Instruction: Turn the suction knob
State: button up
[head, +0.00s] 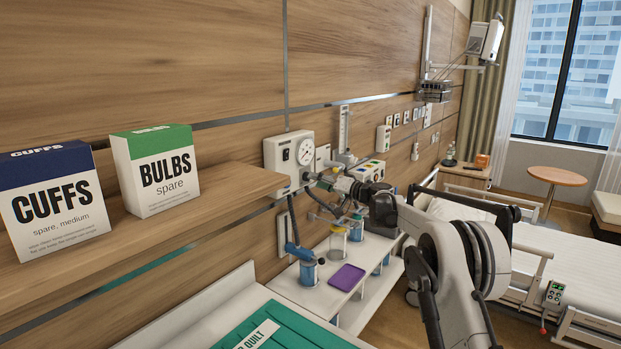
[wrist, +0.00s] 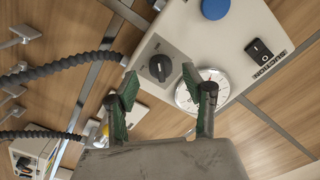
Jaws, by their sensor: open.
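A black round knob (wrist: 160,67) with a pale pointer line sits on a grey plate on the pale wall unit (wrist: 222,45).
The wall unit also carries a blue round part (wrist: 215,8) and a black rocker switch (wrist: 259,50). Dark corrugated hoses (wrist: 65,66) run at the left. A shelf (head: 180,215) holds boxes. Below, a white stand holds jars (head: 309,270) and a purple tray (head: 347,277).

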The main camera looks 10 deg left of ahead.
jog(key=shift+x, duration=1.75)
jog(key=c, duration=1.1)
jog(key=m+b, duration=0.3)
jog(key=m, duration=0.1)
jog(key=shift+s+m+b, duration=0.1)
jog(key=shift+m+b, duration=0.25)
jog(key=shift+m, duration=0.05)
jog(key=m+b, duration=0.1)
jog(key=m, duration=0.1)
jog(key=m+b, duration=0.1)
jog(key=m, duration=0.1)
jog(key=shift+r+m, duration=0.2)
jog(key=shift+m, duration=0.2)
